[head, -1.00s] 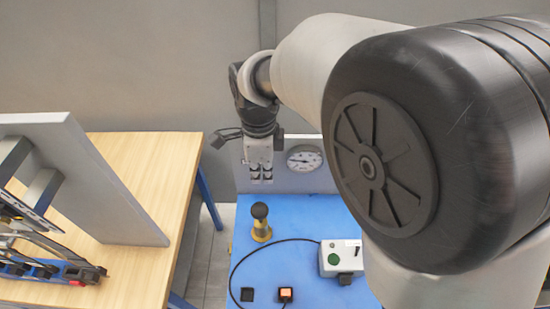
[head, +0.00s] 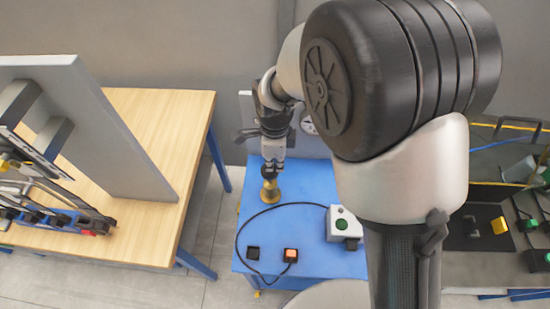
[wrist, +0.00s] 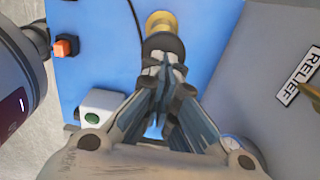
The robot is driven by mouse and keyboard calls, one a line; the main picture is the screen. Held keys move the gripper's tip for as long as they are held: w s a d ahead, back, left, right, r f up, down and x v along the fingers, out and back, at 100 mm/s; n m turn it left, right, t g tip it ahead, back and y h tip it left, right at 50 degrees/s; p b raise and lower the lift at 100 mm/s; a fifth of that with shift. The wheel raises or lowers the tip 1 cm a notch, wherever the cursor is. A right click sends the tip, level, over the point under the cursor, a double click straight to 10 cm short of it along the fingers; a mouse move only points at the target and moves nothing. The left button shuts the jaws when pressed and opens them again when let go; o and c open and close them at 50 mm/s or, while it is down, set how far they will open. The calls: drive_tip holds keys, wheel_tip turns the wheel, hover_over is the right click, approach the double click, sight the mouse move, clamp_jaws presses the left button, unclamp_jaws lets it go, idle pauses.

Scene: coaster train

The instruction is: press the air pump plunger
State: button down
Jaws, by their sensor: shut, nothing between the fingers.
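The air pump has a black plunger knob (head: 269,171) on a brass base (head: 270,193), standing upright on the blue table. In the wrist view the black knob (wrist: 163,43) is just beyond my fingertips, with the brass base (wrist: 160,21) behind it. My gripper (head: 272,160) is shut and empty, pointing down right over the knob. In the wrist view its closed fingertips (wrist: 164,62) overlap the knob's near edge. I cannot tell whether they touch it. The fingers hide part of the knob.
The blue table (head: 315,183) also carries a white box with a green button (head: 343,226), an orange switch (head: 290,255) and a black cable. A panel with a RELIEF label (wrist: 299,76) stands close beside the gripper. A wooden table (head: 150,225) is at left.

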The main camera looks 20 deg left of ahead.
sight(275, 170)
wheel_tip(275, 170, down, 6)
drive_tip(key=b, duration=0.3)
drive_tip(key=shift+s, duration=0.1)
drive_tip(key=shift+d+r, duration=0.1)
drive_tip(key=shift+r, duration=0.05)
